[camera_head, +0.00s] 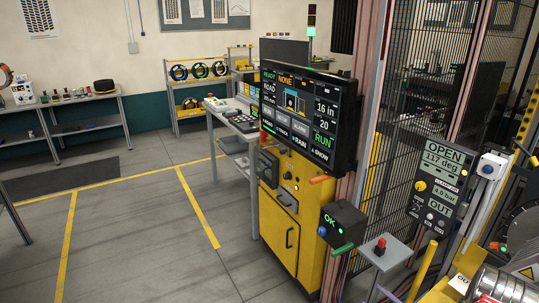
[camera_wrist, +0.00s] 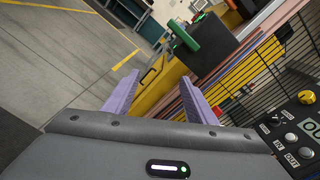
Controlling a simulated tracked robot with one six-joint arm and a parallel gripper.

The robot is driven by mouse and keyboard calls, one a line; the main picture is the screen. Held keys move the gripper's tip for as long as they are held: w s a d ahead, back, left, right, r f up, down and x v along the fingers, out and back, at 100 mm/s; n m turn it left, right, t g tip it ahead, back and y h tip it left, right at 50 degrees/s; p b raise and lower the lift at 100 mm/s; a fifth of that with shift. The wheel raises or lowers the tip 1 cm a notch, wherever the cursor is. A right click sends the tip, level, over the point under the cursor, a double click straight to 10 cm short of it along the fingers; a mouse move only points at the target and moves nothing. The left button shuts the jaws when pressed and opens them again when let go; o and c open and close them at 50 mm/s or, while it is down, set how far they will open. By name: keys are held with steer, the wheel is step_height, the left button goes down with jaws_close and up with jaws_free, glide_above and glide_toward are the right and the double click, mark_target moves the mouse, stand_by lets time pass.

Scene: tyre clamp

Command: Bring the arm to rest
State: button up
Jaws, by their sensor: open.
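My gripper (camera_wrist: 160,100) shows in the wrist view with its two purple fingers apart and nothing between them. It points at the lower part of the yellow cabinet (camera_wrist: 165,84) and a bundle of pinkish pipes beside it. A dark box with a green handle (camera_wrist: 186,38) is above the fingers in that view, apart from them.
In the head view a yellow cabinet (camera_head: 290,200) carries a large screen (camera_head: 305,115) reading RUN. A small panel (camera_head: 440,187) reads OPEN, 117 deg and OUT. A red button (camera_head: 380,245) stands on a grey post. Mesh fencing (camera_head: 425,90) rises behind. Floor at left is clear.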

steer(key=s+a+r+n+g+y, duration=0.1)
steer(key=s+a+r+n+g, duration=0.4)
steer(key=a+r+g, duration=0.3)
steer(key=s+a+r+n+g+y, duration=0.1)
steer(key=s+a+r+n+g, duration=0.45)
steer(key=a, duration=0.35)
steer(key=s+a+r+n+t+h, duration=0.1)
steer(key=s+a+r+n+h, duration=0.2)
steer(key=r, duration=0.5)
steer(key=s+a+r+n+t+h, duration=0.1)
steer(key=s+a+r+n+h, duration=0.2)
steer(key=s+r+n, duration=0.3)
steer(key=s+a+r+n+t+h, duration=0.1)
steer(key=s+a+r+n+h, duration=0.2)
steer(key=s+r, duration=0.3)
step_height(320, 180, up, 6)
steer(key=shift+s+a+f+n+h, duration=0.15)
steer(key=shift+a+n+h, duration=0.3)
steer(key=shift+n, duration=0.3)
steer(key=shift+d+t, duration=0.1)
steer(key=shift+t, duration=0.15)
